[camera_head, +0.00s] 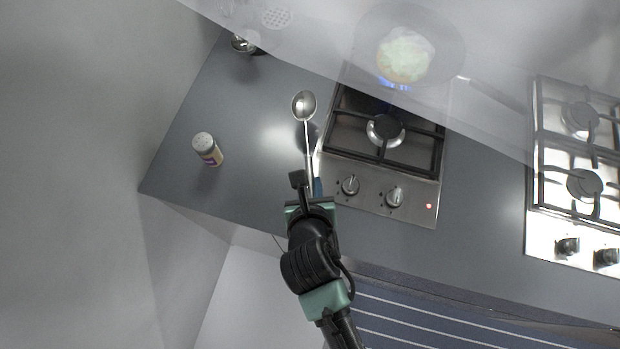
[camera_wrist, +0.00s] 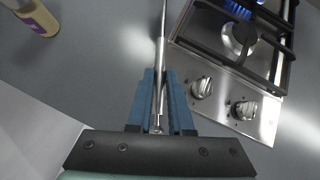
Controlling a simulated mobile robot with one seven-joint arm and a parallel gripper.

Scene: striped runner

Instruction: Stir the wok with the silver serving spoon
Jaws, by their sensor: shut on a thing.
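The silver serving spoon (camera_head: 304,106) points away from my gripper, bowl end toward the back, beside the left edge of the hob. My gripper (camera_head: 309,184) is shut on its handle; in the wrist view the blue fingers (camera_wrist: 160,98) close around the handle (camera_wrist: 160,70). The bowl is outside the wrist view. The wok (camera_head: 437,72) sits on the rear burner with pale yellow-green food (camera_head: 405,56) in it, and blue flame shows beneath it. A hazy translucent surface covers the wok in the head view. The spoon is apart from the wok.
A jar with a white lid (camera_head: 207,148) stands on the counter (camera_head: 255,140) to the left. The front burner (camera_head: 385,130) is empty. Knobs (camera_head: 394,196) line the hob's front. A second hob (camera_head: 575,185) is at right. A shiny metal object (camera_head: 243,43) stands at the back left.

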